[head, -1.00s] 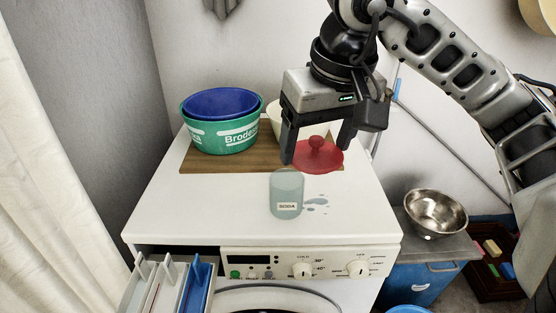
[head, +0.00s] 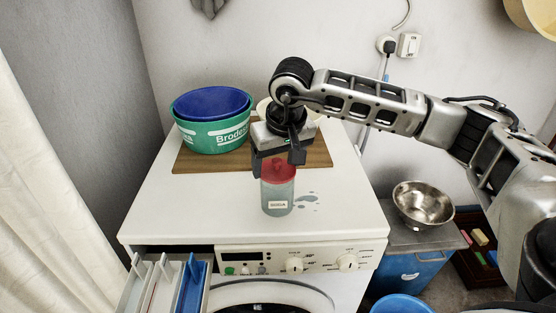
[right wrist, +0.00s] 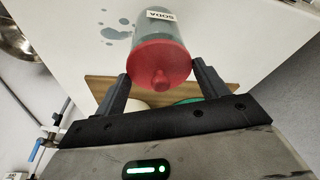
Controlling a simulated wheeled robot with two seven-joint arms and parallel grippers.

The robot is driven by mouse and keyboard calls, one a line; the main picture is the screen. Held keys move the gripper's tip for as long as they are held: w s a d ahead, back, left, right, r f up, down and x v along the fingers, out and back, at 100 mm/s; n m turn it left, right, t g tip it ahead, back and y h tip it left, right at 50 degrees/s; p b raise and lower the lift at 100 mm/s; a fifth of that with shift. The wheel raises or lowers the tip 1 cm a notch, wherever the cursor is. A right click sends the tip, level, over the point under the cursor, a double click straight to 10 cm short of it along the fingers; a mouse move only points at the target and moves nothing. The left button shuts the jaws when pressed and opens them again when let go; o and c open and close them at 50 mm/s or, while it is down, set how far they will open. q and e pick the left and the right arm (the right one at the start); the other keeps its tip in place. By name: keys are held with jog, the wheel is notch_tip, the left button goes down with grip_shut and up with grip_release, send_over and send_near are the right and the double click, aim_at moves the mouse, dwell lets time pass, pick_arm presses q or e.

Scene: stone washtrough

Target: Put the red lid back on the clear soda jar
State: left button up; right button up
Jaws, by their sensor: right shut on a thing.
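The clear soda jar (head: 277,198) stands upright on the white machine top, its SODA label facing front. The red lid (head: 278,170) is right over the jar's mouth, lined up with it. In the right wrist view the lid (right wrist: 160,62) covers the top of the jar (right wrist: 150,28), with its knob toward my gripper. I cannot tell whether the lid is fully seated. My right gripper (head: 279,168) is shut on the red lid, with one finger on each side in the right wrist view (right wrist: 161,90). My left gripper is not in view.
A blue basin nests in a green basin (head: 215,138) on a wooden board (head: 190,160) behind the jar. A pale bowl is partly hidden behind my gripper. A wet patch (head: 308,200) lies right of the jar. The detergent drawer (head: 160,285) is open; a steel bowl (head: 423,205) stands right.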

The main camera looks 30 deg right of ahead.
jog(key=shift+f, duration=0.3)
pick_arm(q)
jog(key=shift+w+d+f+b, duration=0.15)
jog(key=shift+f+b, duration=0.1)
jog(key=shift+b, duration=0.35)
pick_arm(e)
jog(key=shift+f, duration=0.6)
jog(key=o, duration=0.9)
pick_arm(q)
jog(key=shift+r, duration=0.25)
pick_arm(e)
jog(key=shift+o, duration=0.2)
